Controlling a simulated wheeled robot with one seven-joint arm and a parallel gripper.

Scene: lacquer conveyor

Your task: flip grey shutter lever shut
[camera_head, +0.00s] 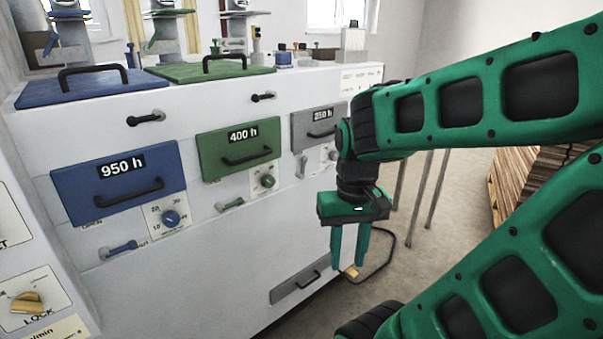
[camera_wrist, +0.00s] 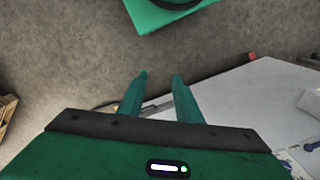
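The grey shutter lever (camera_head: 302,166) is on the white machine's front, below and left of the grey drawer (camera_head: 318,126) marked 250 h. It looks roughly upright, unlike the blue and green levers, which lie nearly level. My gripper (camera_head: 350,264) points down in front of the machine, right of and below the grey lever and apart from it. Its two green fingers are spread with an empty gap between them, as the wrist view (camera_wrist: 160,78) also shows. I cannot make out the grey lever in the wrist view.
The green lever (camera_head: 230,204) and blue lever (camera_head: 118,249) sit further left below their drawers. Small dials (camera_head: 267,181) are nearby. A low grey panel with a handle (camera_head: 300,284) is under the gripper's left. Open floor (camera_head: 450,215) lies right, with wooden stacks (camera_head: 520,180) beyond.

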